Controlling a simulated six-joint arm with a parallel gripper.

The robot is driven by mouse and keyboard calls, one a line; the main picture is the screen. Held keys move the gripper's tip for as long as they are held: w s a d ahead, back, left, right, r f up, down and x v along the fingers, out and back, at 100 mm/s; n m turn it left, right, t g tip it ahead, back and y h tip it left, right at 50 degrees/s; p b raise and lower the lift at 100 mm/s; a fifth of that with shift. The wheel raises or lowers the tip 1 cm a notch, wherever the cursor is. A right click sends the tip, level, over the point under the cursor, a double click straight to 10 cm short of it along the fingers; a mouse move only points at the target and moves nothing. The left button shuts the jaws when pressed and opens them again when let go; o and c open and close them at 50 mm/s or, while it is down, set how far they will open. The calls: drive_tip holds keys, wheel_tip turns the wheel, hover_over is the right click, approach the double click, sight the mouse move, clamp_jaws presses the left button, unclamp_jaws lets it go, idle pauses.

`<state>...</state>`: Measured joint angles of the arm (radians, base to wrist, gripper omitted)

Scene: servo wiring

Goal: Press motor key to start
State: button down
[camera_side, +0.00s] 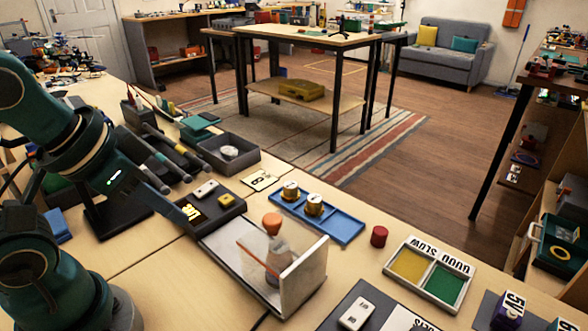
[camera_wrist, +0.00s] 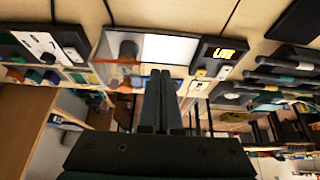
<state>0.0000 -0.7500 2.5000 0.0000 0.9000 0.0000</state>
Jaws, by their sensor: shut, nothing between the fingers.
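A dark control box (camera_side: 228,211) carries a white key (camera_side: 206,189), a yellow key (camera_side: 226,201) and lit yellow lettering. The box (camera_wrist: 205,51) also shows in the wrist view, with its lettering reading like "LIVE". Another white key (camera_side: 356,314) sits on a dark panel (camera_side: 335,318) at the front. I cannot tell from any label which is the motor key. My gripper (camera_side: 188,216) is shut and empty, its tip just left of the control box's lettering in the side view. In the wrist view the closed fingertips (camera_wrist: 160,74) appear apart from the keys.
A blue tray (camera_side: 345,229) holds two brass-coloured pieces. A red cylinder (camera_side: 379,236) and a yellow-green sorting tray (camera_side: 388,272) stand farther right. A dark bin (camera_side: 247,162) is behind the box.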

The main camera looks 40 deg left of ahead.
idle(0.4)
wheel_tip(320, 180, up, 3)
drive_tip(key=w+d+n+g+h, duration=0.2)
drive_tip(key=w+d+n+h, duration=0.1)
drive_tip(key=n, duration=0.1)
drive_tip(key=n+t+h, duration=0.2)
drive_tip(key=n+h, duration=0.2)
drive_tip(key=n, duration=0.8)
hover_over(221, 197)
wheel_tip(221, 197, down, 4)
drive_tip(key=shift+f, duration=0.15)
drive_tip(key=shift+f, duration=0.1)
drive_tip(key=shift+f, duration=4.3)
